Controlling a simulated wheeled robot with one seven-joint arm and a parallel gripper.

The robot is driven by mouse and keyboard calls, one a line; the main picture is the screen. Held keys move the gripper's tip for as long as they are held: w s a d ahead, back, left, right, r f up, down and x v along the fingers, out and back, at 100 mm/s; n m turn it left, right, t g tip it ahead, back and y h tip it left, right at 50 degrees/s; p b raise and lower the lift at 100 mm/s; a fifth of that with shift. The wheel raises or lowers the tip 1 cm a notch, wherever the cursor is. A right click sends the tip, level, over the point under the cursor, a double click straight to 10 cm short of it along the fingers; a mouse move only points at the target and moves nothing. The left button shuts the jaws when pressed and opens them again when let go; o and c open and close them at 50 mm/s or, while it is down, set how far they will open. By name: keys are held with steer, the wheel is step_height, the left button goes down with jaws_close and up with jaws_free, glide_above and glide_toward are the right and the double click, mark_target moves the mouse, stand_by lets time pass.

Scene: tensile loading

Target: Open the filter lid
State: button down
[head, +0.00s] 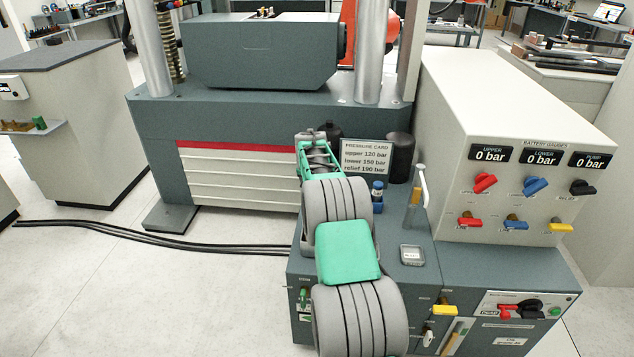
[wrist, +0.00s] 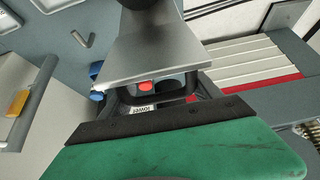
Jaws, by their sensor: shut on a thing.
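My grey and green arm hides most of this spot in the head view. In the wrist view a green part of my gripper with a dark edge fills the bottom, and a grey tapered plate comes down from the top. Between them are a dark rounded frame, a red piece (wrist: 147,86) and a small upside-down label (wrist: 142,108). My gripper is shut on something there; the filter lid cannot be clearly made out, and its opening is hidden.
The test frame (head: 240,165) rises behind. Hoses (head: 130,230) cross the floor.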

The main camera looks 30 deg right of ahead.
steer(key=shift+s+f, duration=0.2)
steer(key=shift+f, duration=0.3)
steer(key=shift+s+f, duration=0.2)
steer(key=shift+f, duration=0.25)
steer(key=shift+c, duration=2.4)
jaws_free()
steer(key=shift+o, duration=0.4)
steer(key=shift+w, duration=0.1)
steer(key=v, duration=0.8)
steer(key=shift+w+d+r, duration=0.1)
steer(key=shift+w+r, duration=0.1)
steer(key=shift+r, duration=0.1)
steer(key=shift+c, duration=0.3)
